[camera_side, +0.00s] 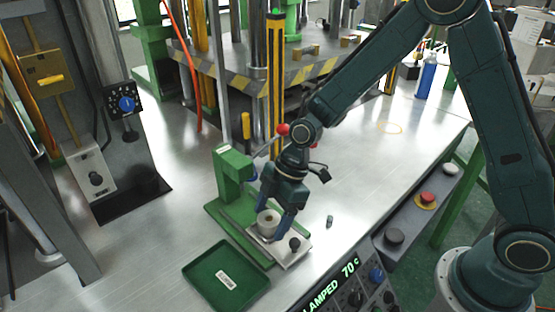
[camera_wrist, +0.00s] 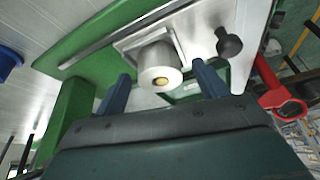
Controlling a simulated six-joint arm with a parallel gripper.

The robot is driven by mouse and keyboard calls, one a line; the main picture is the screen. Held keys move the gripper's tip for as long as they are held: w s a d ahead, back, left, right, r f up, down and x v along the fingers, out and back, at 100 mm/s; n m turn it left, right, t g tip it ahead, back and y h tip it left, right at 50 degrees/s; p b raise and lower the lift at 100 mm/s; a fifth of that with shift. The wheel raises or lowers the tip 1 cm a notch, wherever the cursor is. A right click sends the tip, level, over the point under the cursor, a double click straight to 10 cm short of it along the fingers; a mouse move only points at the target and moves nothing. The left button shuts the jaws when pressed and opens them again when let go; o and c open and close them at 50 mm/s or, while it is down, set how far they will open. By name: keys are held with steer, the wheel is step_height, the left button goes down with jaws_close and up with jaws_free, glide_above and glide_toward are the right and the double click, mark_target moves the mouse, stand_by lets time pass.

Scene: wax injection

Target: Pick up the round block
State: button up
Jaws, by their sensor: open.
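The round block (camera_side: 268,221) is a pale grey-white cylinder. It stands on a metal plate (camera_side: 299,254) of the green clamp fixture (camera_side: 231,168). In the wrist view the round block (camera_wrist: 158,58) shows its end face with a small yellowish centre. My gripper (camera_side: 274,212) is open and reaches down over the fixture, with its blue fingers on either side of the block. In the wrist view the gripper (camera_wrist: 161,85) has a visible gap between each finger and the block. Part of the block is hidden behind a finger in the side view.
An empty green tray (camera_side: 254,297) lies in front of the fixture. A black knob (camera_side: 294,243) stands on the plate close to my gripper. A red-ball lever (camera_side: 283,129) rises behind the fixture. A small dark cylinder (camera_side: 329,221) sits to the right.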

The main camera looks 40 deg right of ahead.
stand_by(0.3)
steer(key=c, duration=1.2)
steer(key=shift+r, duration=0.2)
step_height(320, 180, up, 20)
steer(key=shift+f, duration=0.15)
